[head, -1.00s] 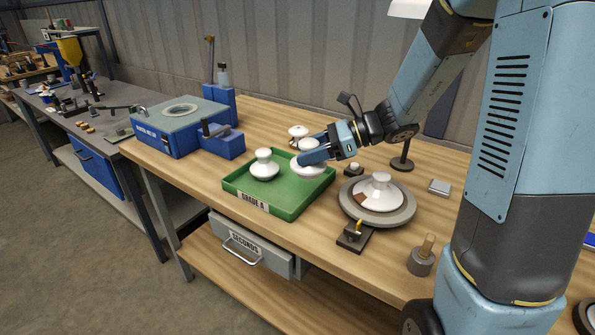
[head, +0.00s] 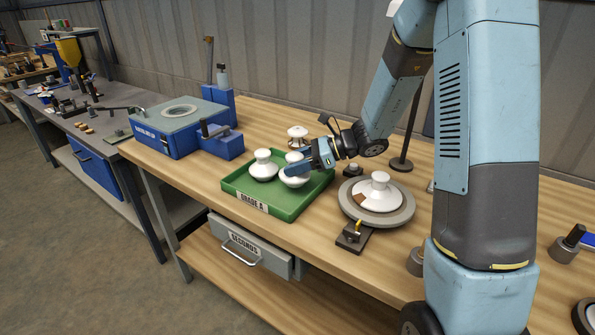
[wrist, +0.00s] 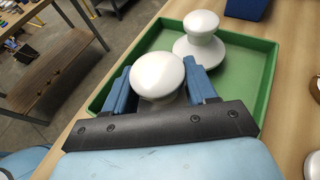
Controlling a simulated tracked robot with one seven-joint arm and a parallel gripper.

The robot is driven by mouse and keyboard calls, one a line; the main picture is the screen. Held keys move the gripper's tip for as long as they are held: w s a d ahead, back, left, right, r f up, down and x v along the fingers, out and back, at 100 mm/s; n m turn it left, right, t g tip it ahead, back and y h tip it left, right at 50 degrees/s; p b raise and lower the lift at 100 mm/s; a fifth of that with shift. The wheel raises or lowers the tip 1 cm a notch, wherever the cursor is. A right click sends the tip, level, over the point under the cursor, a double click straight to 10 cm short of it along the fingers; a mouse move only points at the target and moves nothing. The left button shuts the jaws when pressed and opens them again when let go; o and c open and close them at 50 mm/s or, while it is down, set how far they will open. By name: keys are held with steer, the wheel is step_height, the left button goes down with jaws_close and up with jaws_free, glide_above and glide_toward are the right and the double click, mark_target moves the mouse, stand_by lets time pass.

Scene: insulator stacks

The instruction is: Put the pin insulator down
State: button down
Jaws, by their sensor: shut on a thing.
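My gripper (head: 299,166) is shut on a white pin insulator (head: 293,179), with its blue fingers on either side of the neck. The held insulator is upright and sits over the right part of the green "GRADE A" tray (head: 235,194). I cannot tell whether its base touches the tray floor. In the wrist view the held insulator's round top (wrist: 157,75) shows between the two blue fingers, and its lower part is hidden. A second white insulator (head: 263,167) stands upright in the tray, to the left of the held one and apart from it.
Another white insulator (head: 297,132) stands on the bench behind the tray. A round grey turntable (head: 404,213) bearing a white insulator is right of the tray. A blue machine (head: 172,129) is at the left. A "SECONDS" drawer (head: 245,247) hangs below.

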step_height(320, 180, down, 3)
steer(key=shift+r, duration=0.2)
steer(key=shift+c, duration=1.7)
jaws_free()
steer(key=w+v, duration=0.1)
steer(key=v, duration=1.1)
steer(key=s+d+r+n+t+h, duration=0.1)
steer(key=s+r+n+h, duration=0.3)
steer(key=s, duration=0.4)
steer(key=s+d+r+n+t+h, duration=0.2)
steer(key=s+d+r+n+h, duration=0.2)
steer(key=s+n, duration=0.4)
steer(key=s+d+r+n+t+h, duration=0.1)
steer(key=s+d+r+n+h, duration=0.2)
steer(key=s+r+n+h, duration=0.2)
steer(key=s+r+n, duration=0.1)
steer(key=s+r, duration=0.2)
steer(key=s, duration=0.2)
steer(key=shift+n+t+h, duration=0.3)
steer(key=shift+n, duration=0.1)
steer(key=shift+d, duration=0.1)
